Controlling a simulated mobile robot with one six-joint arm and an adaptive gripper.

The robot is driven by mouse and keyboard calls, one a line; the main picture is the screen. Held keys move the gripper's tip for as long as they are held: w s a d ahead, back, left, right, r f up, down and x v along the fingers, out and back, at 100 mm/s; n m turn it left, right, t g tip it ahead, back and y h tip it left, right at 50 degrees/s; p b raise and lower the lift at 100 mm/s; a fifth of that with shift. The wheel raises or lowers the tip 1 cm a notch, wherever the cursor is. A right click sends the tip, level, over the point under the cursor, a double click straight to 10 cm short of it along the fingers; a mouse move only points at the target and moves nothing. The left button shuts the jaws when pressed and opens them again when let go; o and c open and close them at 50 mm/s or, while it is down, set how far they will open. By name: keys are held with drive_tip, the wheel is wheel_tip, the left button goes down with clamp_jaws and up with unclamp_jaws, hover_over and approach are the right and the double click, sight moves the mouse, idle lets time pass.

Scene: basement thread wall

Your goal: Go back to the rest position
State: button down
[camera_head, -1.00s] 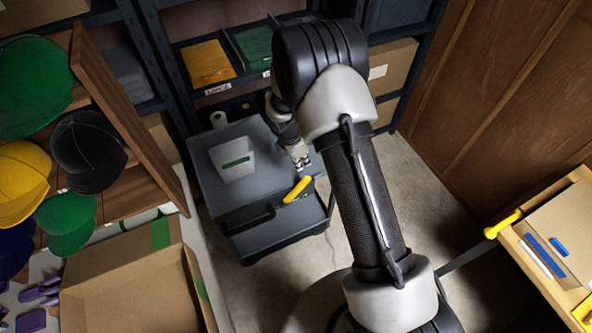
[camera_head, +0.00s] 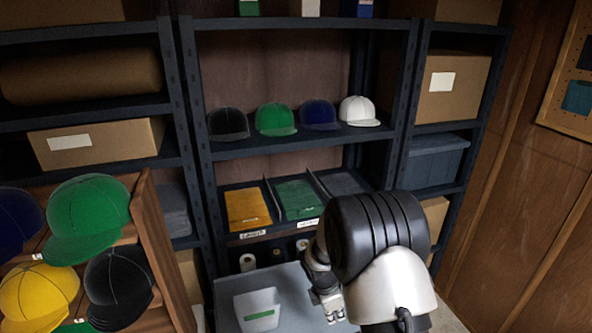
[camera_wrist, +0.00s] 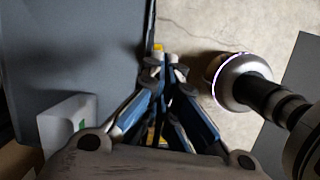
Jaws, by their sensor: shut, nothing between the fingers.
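My gripper (camera_head: 330,308) is low in the head view, at the right side of a grey cart top (camera_head: 291,283). In the wrist view the gripper (camera_wrist: 163,62) has its fingers drawn together at the tips, with nothing held between them. A small bit of yellow (camera_wrist: 158,47) shows just past the fingertips, partly hidden by them. My arm is bent, and its elbow covers the right part of the cart in the head view.
A white bin (camera_head: 258,311) with a green label stands on the cart; it also shows in the wrist view (camera_wrist: 66,122). Behind stands a dark shelf rack (camera_head: 300,143) with caps, folded cloths and boxes. A wooden cap stand (camera_head: 160,250) is at left. Bare floor (camera_wrist: 205,30) lies beside the cart.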

drive_tip(key=s+d+r+m+t+b, duration=0.1)
drive_tip(key=s+r+m, duration=0.25)
drive_tip(key=r, duration=0.35)
drive_tip(key=s+d+r+m+y+b, duration=0.1)
drive_tip(key=s+r+m, duration=0.25)
drive_tip(key=r, duration=0.35)
drive_tip(key=s+d+r+m+t+b, duration=0.1)
drive_tip(key=s+r+m, duration=0.25)
drive_tip(key=r, duration=0.35)
drive_tip(key=s+a+r+m+t+y+b, duration=0.1)
drive_tip(key=s+r+m+b, duration=0.2)
drive_tip(key=s+m, duration=0.6)
drive_tip(key=s, duration=1)
drive_tip(key=shift+s+a+m+t+y, duration=0.2)
drive_tip(key=shift+s+m+t+y, duration=0.1)
drive_tip(key=shift+s+m, duration=0.05)
